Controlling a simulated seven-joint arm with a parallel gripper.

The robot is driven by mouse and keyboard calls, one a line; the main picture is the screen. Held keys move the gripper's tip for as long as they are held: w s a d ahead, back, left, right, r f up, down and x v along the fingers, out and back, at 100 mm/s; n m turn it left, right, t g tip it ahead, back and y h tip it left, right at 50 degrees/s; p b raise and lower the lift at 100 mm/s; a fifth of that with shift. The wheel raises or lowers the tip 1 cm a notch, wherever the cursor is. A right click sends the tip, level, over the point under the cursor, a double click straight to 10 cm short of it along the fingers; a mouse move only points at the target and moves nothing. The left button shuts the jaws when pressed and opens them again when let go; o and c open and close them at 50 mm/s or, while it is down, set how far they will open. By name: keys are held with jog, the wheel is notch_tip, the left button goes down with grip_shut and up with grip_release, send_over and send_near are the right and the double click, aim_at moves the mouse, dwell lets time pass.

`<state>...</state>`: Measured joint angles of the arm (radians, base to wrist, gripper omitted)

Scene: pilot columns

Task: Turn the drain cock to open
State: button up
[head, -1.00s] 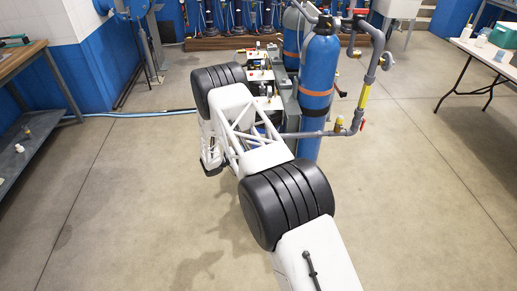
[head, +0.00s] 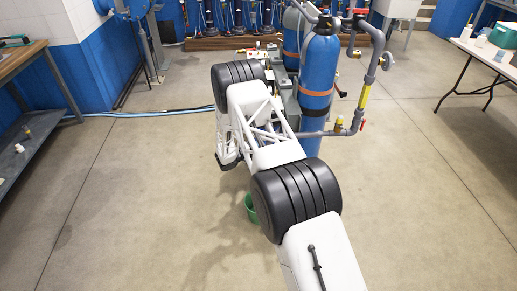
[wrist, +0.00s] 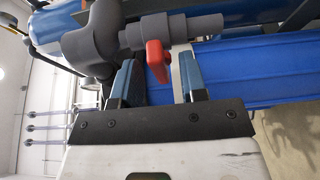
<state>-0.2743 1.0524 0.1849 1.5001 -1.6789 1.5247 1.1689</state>
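In the wrist view a red lever handle (wrist: 156,55) sits on a grey valve body on a grey pipe (wrist: 178,28), beside a blue column (wrist: 240,72). I take it as the drain cock. My gripper (wrist: 156,66) is open, one finger on each side of the red handle. Gaps show between handle and fingers, most clearly on the left; whether the right finger touches cannot be told.
A green bucket (head: 251,207) stands on the floor, partly behind my arm. Blue columns (head: 320,70) with grey pipework (head: 375,65) stand just right of the arm. A workbench (head: 30,100) is at left, a white table (head: 485,60) at right.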

jog(key=shift+c, duration=0.4)
grip_shut()
jog(key=shift+n, duration=0.4)
jog(key=n+g+y, duration=0.1)
jog(key=n+g, duration=0.1)
jog(key=n, duration=0.2)
jog(key=n+g+y, duration=0.1)
jog(key=n+g, duration=0.1)
jog(key=n, duration=0.2)
jog(key=n+g+y, duration=0.1)
jog(key=n+g, duration=0.1)
jog(key=n, duration=0.2)
jog(key=shift+w+r+n+g, duration=0.35)
jog(key=shift+n+g, duration=0.05)
dwell(0.6)
jog(key=shift+o, duration=0.4)
grip_release()
